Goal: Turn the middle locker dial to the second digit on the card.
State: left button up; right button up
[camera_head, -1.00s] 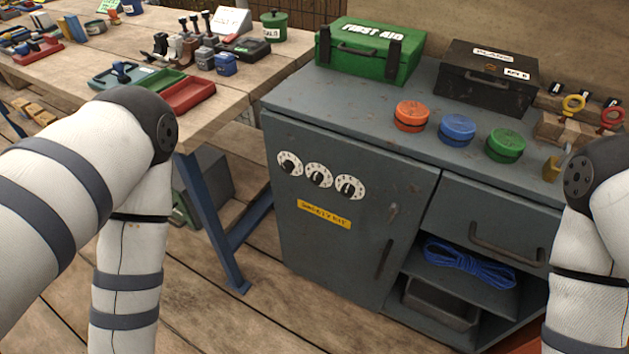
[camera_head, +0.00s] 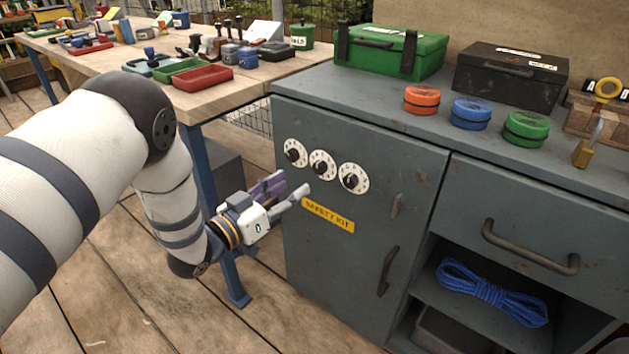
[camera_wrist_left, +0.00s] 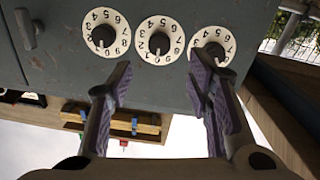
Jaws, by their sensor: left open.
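The middle locker dial (camera_head: 322,165) is a white numbered disc with a black knob, in a row of three on the grey locker door. It also shows in the left wrist view (camera_wrist_left: 159,43), upside down. My left gripper (camera_head: 292,184) is open and empty, just below and left of the dials, apart from the door as far as I can tell. In the left wrist view its purple-padded fingers (camera_wrist_left: 160,80) stand wide apart, with the middle dial beyond the gap. The left dial (camera_head: 295,152) and right dial (camera_head: 353,178) flank it. I cannot make out the card's digits.
A yellow label "SAFETY KIT" (camera_head: 328,215) is below the dials, and a door handle (camera_head: 388,271) is to the right. A green case (camera_head: 390,52), black box (camera_head: 511,75) and coloured tins (camera_head: 471,113) stand on top. The workbench (camera_head: 150,105) stands left.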

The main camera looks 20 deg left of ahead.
aim_at(317, 169)
pick_arm(q)
jog(key=b+x, duration=0.1)
jog(key=x, duration=0.6)
jog(key=shift+w+d, duration=0.1)
jog(key=shift+w, duration=0.1)
grip_shut()
